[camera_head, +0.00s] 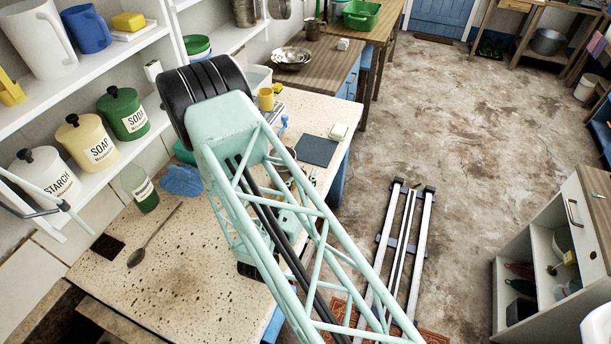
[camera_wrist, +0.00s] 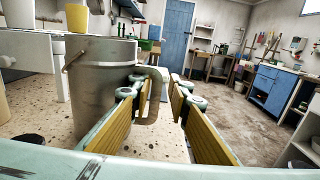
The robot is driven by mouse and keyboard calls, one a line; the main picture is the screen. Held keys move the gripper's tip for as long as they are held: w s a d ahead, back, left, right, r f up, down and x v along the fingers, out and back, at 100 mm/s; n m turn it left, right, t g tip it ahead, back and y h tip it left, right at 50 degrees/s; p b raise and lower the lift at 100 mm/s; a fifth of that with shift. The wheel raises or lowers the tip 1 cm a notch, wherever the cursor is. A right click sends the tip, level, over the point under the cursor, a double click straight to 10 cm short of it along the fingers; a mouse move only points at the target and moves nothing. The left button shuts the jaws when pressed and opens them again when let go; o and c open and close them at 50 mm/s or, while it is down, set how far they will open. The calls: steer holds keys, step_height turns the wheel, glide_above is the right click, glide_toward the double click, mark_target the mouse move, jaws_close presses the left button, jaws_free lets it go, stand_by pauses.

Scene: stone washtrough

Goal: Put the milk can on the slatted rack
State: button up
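The milk can, a grey metal can (camera_wrist: 105,80) with a wire bail and a curved side handle (camera_wrist: 157,95), stands on the speckled stone top in the wrist view. My gripper (camera_wrist: 155,108) has its two yellow-padded fingers spread apart. The side handle shows between the fingers, and I see no finger closed on it. In the head view my arm hides the can and the gripper. I cannot make out the slatted rack with certainty in either view.
The stone top (camera_head: 190,270) holds a spoon (camera_head: 150,240), a green bottle (camera_head: 140,188), a blue cloth (camera_head: 182,180), a yellow cup (camera_head: 266,99) and a dark flat mat (camera_head: 316,150). Labelled canisters (camera_head: 87,143) line the left shelf. The floor at right is mostly open.

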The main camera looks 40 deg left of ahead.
steer(key=shift+s+p, duration=0.1)
steer(key=shift+p, duration=0.2)
steer(key=shift+s+d+f, duration=0.1)
steer(key=shift+s, duration=0.25)
steer(key=shift+v, duration=6.45)
steer(key=c, duration=0.4)
steer(key=shift+o, duration=0.2)
